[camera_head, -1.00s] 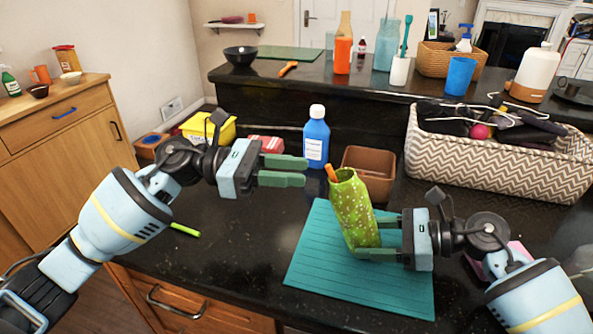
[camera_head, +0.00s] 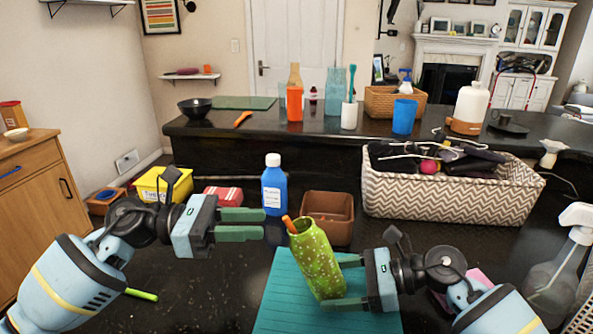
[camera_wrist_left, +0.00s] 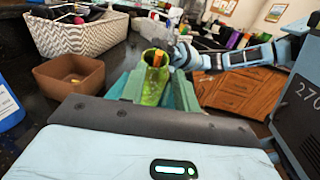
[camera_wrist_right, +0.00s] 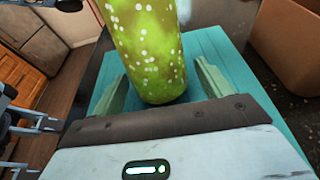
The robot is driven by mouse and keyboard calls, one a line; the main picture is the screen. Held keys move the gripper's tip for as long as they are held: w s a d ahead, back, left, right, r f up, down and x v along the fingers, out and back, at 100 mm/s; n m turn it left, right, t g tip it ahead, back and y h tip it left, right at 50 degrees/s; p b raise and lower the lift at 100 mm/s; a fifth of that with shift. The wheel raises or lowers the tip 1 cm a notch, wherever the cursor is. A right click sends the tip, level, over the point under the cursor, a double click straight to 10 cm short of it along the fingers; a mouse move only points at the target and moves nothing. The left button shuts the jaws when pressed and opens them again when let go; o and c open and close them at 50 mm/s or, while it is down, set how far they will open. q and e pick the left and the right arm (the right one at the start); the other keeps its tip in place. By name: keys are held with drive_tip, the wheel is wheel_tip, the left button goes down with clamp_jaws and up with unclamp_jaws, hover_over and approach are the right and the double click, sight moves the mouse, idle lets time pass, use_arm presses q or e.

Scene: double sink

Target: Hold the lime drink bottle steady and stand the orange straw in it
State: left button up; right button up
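The lime drink bottle (camera_head: 316,262) is green with white dots and leans to the left in the head view. My right gripper (camera_head: 343,282) has its fingers on either side of it, low down, and appears shut on it; the bottle also fills the gap in the right wrist view (camera_wrist_right: 150,60). The orange straw (camera_head: 287,223) is inside the bottle, its tip just above the rim; the left wrist view shows it in the mouth (camera_wrist_left: 157,59). Its lower end is hidden. My left gripper (camera_head: 251,224) is open and empty, left of and above the bottle's mouth.
A teal mat (camera_head: 283,306) lies under the bottle. A blue bottle (camera_head: 273,187) stands close behind my left fingertips, beside a brown bin (camera_head: 328,215). A patterned basket (camera_head: 448,193) is behind right; a spray bottle (camera_head: 556,265) stands right. A green stick (camera_head: 141,295) lies front left.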

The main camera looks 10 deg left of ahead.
drive_tip(key=shift+o, duration=0.3)
drive_tip(key=v, duration=1.2)
drive_tip(key=shift+s, duration=0.1)
